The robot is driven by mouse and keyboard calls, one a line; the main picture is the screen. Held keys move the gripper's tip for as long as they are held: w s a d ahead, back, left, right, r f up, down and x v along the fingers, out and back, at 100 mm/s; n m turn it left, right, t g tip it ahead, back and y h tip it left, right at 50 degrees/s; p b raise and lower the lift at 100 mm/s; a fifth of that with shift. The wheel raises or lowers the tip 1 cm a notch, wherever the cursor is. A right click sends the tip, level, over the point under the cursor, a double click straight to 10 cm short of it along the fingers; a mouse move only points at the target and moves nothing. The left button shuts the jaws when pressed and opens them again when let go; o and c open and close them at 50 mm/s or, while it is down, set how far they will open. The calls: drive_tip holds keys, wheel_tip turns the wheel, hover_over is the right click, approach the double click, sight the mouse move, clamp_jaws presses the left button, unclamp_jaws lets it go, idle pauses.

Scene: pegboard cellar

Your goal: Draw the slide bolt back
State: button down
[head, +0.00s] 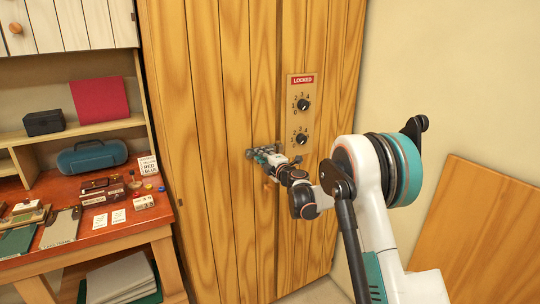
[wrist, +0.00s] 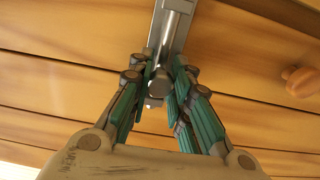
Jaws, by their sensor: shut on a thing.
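The slide bolt (wrist: 176,22) is a grey metal rod on a metal plate, fixed to the wooden cabinet door (head: 228,120). In the wrist view its round knob (wrist: 161,84) sits between my gripper's teal-lined fingers. My gripper (wrist: 160,92) is shut on the knob. In the head view my gripper (head: 263,156) is against the door front, below the dial panel, and hides much of the bolt. How far the bolt extends into its keeper cannot be told.
A panel (head: 301,117) with two black dials and a red "LOCKED" sign is on the door above my gripper. A wooden knob (wrist: 303,82) sticks out near the bolt. A red-topped desk (head: 75,232) with several objects stands left. A wooden board (head: 482,235) leans at right.

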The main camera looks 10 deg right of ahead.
drive_tip(key=shift+s+a, duration=0.2)
drive_tip(key=shift+a, duration=0.35)
drive_tip(key=c, duration=1.4)
unclamp_jaws()
drive_tip(key=shift+a, duration=0.15)
drive_tip(key=v, duration=1.2)
